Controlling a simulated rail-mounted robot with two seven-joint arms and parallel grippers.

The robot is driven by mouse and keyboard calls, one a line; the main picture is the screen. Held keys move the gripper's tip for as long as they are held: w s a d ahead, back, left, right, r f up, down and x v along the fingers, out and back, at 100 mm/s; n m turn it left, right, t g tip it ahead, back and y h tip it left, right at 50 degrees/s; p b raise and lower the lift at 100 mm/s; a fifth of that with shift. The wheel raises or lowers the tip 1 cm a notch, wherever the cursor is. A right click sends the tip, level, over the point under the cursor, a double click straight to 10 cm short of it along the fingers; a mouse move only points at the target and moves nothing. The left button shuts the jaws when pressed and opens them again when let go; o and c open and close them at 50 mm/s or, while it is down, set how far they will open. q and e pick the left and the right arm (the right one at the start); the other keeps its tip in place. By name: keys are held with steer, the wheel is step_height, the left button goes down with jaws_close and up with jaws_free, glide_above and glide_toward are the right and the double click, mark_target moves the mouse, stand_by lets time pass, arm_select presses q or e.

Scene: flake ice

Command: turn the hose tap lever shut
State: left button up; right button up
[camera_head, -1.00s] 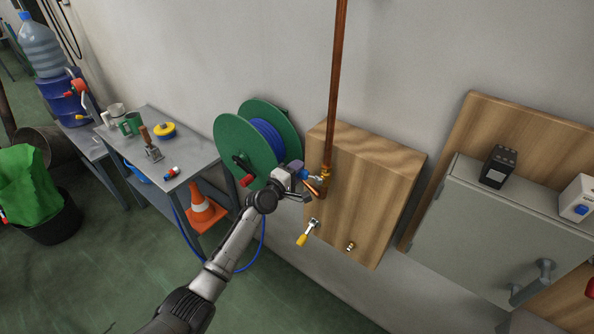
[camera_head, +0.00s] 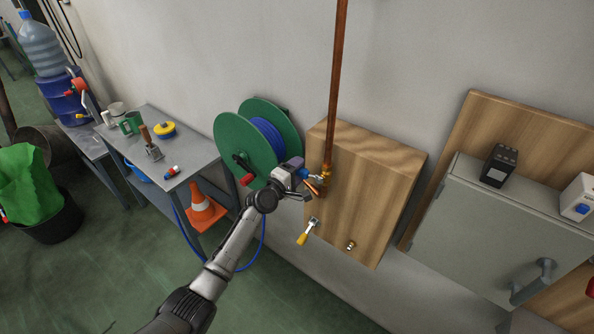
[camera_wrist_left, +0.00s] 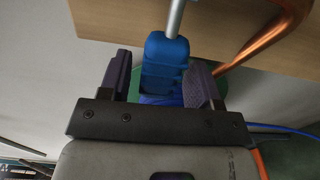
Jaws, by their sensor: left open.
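My left gripper (camera_head: 297,177) is at the tap on the copper pipe, in front of the wooden board. In the left wrist view its two dark fingers (camera_wrist_left: 161,78) stand open on either side of a blue lever grip (camera_wrist_left: 166,52) on a metal rod (camera_wrist_left: 174,17). A gap shows on the left of the grip; on the right I cannot tell whether it touches. In the head view the blue grip (camera_head: 303,173) shows only in part beside the copper pipe (camera_head: 335,90). The tap body is partly hidden by my gripper. My right gripper is not in view.
A green hose reel (camera_head: 228,138) with blue hose is close on the left. A grey cabinet (camera_head: 490,230) is on the right. An orange cone (camera_head: 203,210) stands below the grey table.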

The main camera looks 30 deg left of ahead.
arm_select(q)
steer(key=shift+s, duration=0.1)
steer(key=shift+s+r, duration=0.1)
steer(key=shift+s, duration=0.2)
steer(key=s+p, duration=0.1)
steer(key=s, duration=1.2)
steer(key=shift+a+p, duration=0.4)
steer(key=shift+a, duration=0.05)
